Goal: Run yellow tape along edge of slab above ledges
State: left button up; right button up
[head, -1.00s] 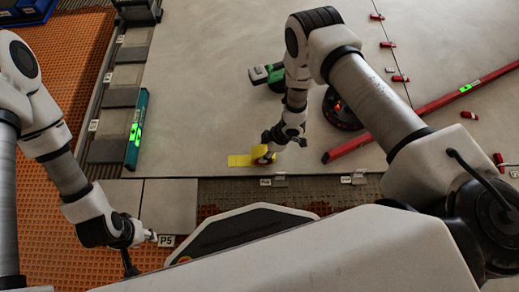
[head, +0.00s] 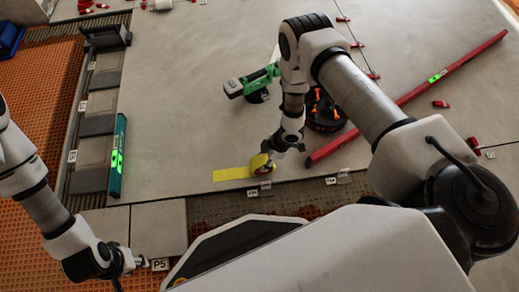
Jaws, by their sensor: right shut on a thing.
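A yellow tape strip (head: 232,174) lies flat on the large grey slab (head: 185,120), close to its front edge. The yellow tape roll (head: 259,161) is at the strip's right end. My right gripper (head: 265,166) is shut on the roll, low over the slab; its fingers are partly hidden by the roll and wrist. The small ledges (head: 253,192) stick out below the slab's edge, with another ledge (head: 344,177) further right.
A green tool (head: 252,82) and a dark round device with orange parts (head: 325,108) stand on the slab behind my right gripper. A long red level (head: 410,95) lies diagonally at right. A teal level (head: 118,155) lies at the left. Small red pieces (head: 441,104) dot the joints.

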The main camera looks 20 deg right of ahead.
jog(key=shift+s+d, duration=0.25)
jog(key=shift+d, duration=0.5)
jog(key=shift+s+d, duration=0.2)
jog(key=shift+d, duration=0.55)
jog(key=shift+s+d, duration=0.25)
jog(key=shift+d, duration=0.5)
jog(key=shift+s+d, duration=0.2)
jog(key=shift+d, duration=0.55)
jog(key=shift+s+d, duration=0.2)
jog(key=shift+d, duration=0.5)
notch_tip(320, 180, up, 8)
jog(key=p, duration=0.7)
